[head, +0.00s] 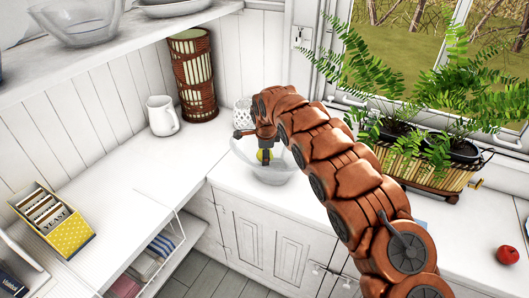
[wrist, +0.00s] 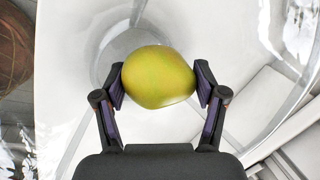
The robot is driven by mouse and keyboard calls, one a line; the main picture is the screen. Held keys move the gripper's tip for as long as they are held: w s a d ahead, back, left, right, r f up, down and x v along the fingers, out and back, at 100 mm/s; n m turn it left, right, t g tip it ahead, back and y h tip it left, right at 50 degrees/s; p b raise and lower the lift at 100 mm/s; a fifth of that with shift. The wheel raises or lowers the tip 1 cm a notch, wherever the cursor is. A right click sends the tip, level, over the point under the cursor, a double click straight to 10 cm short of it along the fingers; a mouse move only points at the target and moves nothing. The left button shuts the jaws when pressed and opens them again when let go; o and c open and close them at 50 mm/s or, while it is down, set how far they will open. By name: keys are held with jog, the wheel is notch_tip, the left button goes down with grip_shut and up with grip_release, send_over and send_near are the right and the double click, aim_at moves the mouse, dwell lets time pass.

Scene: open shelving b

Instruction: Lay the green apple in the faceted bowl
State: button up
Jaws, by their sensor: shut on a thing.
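The green apple (wrist: 158,77), yellow-green, is held between the two fingers of my gripper (wrist: 160,82) in the wrist view. The bowl stands on the white counter. In the wrist view the glassy bowl (wrist: 88,112) spreads beneath the apple. I cannot tell whether the apple touches the bowl's bottom. My arm hides part of the bowl's right side in the head view.
A fern planter (head: 425,165) and a red apple (head: 507,254) are at right. A yellow yeast box (head: 55,222) is at left.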

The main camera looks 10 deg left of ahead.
jog(key=shift+f+b, duration=0.45)
jog(key=shift+f, duration=0.35)
dwell(0.6)
dwell(0.4)
jog(key=o, duration=1.3)
